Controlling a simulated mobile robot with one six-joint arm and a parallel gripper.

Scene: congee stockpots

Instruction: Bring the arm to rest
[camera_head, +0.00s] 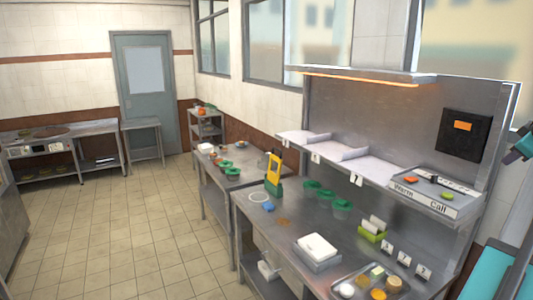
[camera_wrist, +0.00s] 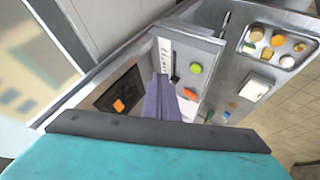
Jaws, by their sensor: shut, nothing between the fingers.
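My gripper (camera_wrist: 161,80) shows in the wrist view as purple-grey fingers brought together, with nothing held. Its fingertips overlap the picture of the control box, but I cannot tell how far above or in front of it they are. Teal parts of my arm show at the right edge of the head view; the fingers cannot be made out there. The control box (camera_head: 436,198), marked Warm and Call, has an orange button (camera_wrist: 189,94), a black lever (camera_wrist: 174,74) and a green button (camera_wrist: 196,68).
A black panel (camera_head: 464,136) with an orange square is on the steel back wall. Below, the steel counter (camera_head: 300,226) bears a food tray (camera_head: 340,281), a white stack (camera_head: 318,248), number cards (camera_head: 404,258), green bowls (camera_head: 342,205) and a yellow-green device (camera_head: 274,172). The tiled floor (camera_head: 120,230) at left is clear.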

